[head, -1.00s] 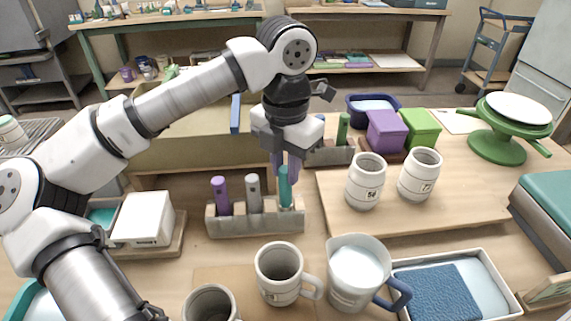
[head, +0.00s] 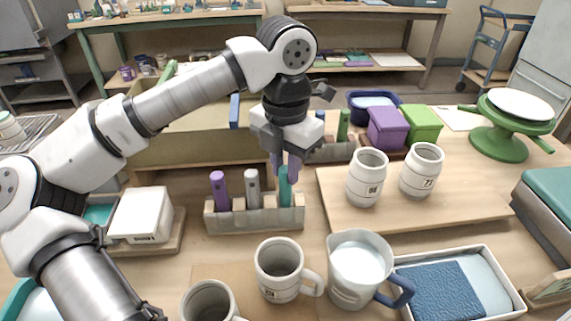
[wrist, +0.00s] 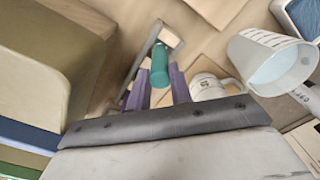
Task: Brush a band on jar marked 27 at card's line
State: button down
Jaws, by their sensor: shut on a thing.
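My gripper (head: 285,170) has its purple fingers shut on the teal-handled brush (head: 285,187), which stands in the rightmost slot of a grey rack (head: 255,219). In the wrist view the teal handle (wrist: 160,66) shows between the purple fingers (wrist: 158,92). The brush's lower end is hidden in the rack. Two pale ribbed jars stand upright on the wooden board, a left jar (head: 367,177) and a right jar (head: 422,170). Both have small dark number marks, too small to read surely. A small stand or card (head: 549,292) is cut off at the lower right; no line on it is readable.
A purple brush (head: 220,188) and a grey brush (head: 252,186) share the rack. Two mugs (head: 279,271) (head: 209,301), a pitcher of pale liquid (head: 360,265) and a tray with a blue sponge (head: 445,292) stand in front. A green turntable (head: 499,142) stands at right.

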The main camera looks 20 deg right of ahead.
jog(key=shift+f+b, duration=0.15)
jog(key=shift+b, duration=0.15)
dwell(0.5)
jog(key=c, duration=0.8)
grip_release()
jog(key=shift+o, duration=0.2)
jog(key=shift+r+p, duration=2.35)
jog(key=shift+r, duration=1.2)
